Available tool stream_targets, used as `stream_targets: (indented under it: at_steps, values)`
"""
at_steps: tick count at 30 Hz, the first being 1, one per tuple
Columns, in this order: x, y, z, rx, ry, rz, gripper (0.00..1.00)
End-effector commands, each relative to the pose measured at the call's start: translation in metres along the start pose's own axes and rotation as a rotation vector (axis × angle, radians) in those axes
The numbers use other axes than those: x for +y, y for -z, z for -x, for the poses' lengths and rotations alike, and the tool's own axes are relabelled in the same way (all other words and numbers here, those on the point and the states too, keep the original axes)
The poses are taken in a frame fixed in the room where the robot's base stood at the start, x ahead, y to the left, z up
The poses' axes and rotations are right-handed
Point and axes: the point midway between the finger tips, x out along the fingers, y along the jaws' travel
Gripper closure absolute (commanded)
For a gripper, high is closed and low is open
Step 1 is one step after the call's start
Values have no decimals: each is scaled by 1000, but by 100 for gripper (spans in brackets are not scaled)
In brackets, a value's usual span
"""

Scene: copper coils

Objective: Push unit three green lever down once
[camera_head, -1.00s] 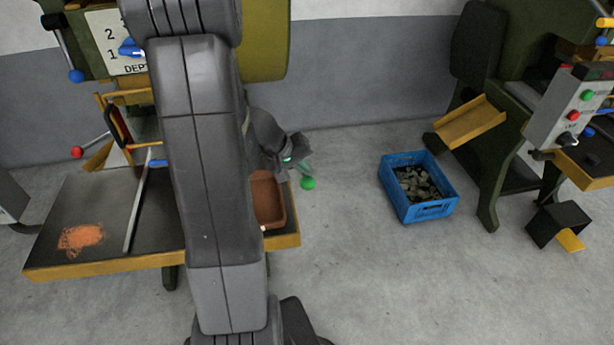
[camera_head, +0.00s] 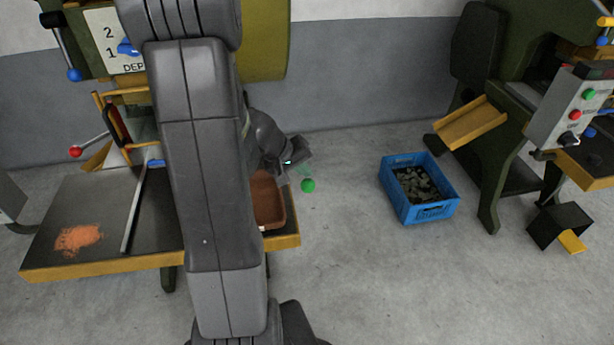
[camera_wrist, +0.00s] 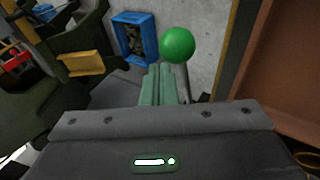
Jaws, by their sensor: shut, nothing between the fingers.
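The green lever's round knob (camera_head: 308,185) shows beside the right end of the machine bench. In the wrist view the knob (camera_wrist: 177,45) is just past my fingertips, slightly to the right, with a thin grey rod running down from it beside the fingers. My gripper (camera_head: 303,171) is just above the knob in the head view, pointing right and down. In the wrist view its pale green fingers (camera_wrist: 163,70) are together with nothing between them. I cannot tell whether they touch the knob or rod. My arm hides part of the machine and the lever's base.
A brown bin (camera_head: 268,200) sits at the bench's right end, close to my gripper. A blue crate (camera_head: 432,212) of metal pieces stands on the floor to the right. Another machine with a control box (camera_head: 568,105) is farther right. Open floor lies between.

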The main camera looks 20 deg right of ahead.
Motion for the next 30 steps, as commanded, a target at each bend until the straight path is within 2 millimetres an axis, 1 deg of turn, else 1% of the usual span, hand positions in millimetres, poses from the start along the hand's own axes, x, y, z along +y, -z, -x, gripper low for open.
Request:
stream_targets:
  at_steps: [30]
  values:
    - [-5, -5, -7, 0, 1, 0, 100]
